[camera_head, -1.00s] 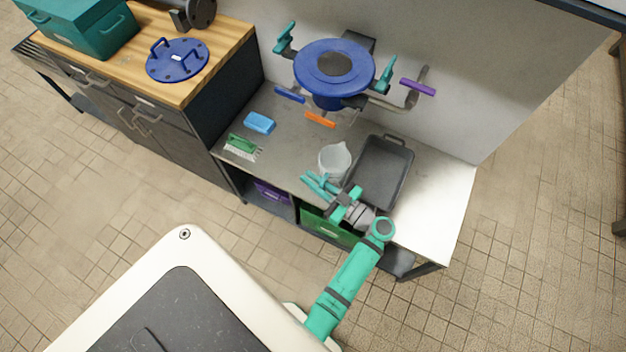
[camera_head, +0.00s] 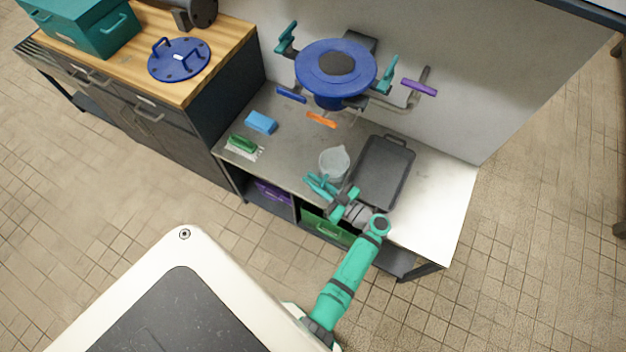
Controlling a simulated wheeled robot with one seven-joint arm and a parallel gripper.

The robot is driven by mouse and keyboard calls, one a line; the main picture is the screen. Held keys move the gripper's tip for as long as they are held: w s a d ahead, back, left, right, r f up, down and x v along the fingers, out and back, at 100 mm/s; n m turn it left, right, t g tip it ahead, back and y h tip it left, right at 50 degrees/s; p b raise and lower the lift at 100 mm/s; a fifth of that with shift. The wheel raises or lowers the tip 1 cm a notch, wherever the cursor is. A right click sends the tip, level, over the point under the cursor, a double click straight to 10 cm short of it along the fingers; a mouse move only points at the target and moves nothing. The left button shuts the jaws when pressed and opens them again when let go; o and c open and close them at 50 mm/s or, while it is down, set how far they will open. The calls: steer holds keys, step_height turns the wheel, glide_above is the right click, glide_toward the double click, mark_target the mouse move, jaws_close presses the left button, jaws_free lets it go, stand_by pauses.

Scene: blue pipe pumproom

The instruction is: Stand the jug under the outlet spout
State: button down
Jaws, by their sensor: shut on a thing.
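The jug (camera_head: 334,162) is pale and translucent, and stands upright on the grey metal bench, left of the dark tray. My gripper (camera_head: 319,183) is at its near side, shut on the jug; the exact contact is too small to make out. The blue round vessel (camera_head: 335,72) is fixed at the wall behind, with pipes and coloured handles around it. An orange handle (camera_head: 321,119) sits low at its front. A thin pipe end (camera_head: 354,117) shows right of that handle; I cannot tell whether it is the outlet spout. The jug is nearer to me than the vessel.
A dark tray (camera_head: 384,172) lies close right of the jug. A blue block (camera_head: 261,122) and a green-handled brush (camera_head: 242,143) lie at the bench's left. Bare bench (camera_head: 290,140) lies between them and the jug. A purple handle (camera_head: 419,87) sticks out at right.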

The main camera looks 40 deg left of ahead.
steer(key=c, duration=1.8)
jaws_free()
steer(key=shift+f, duration=0.1)
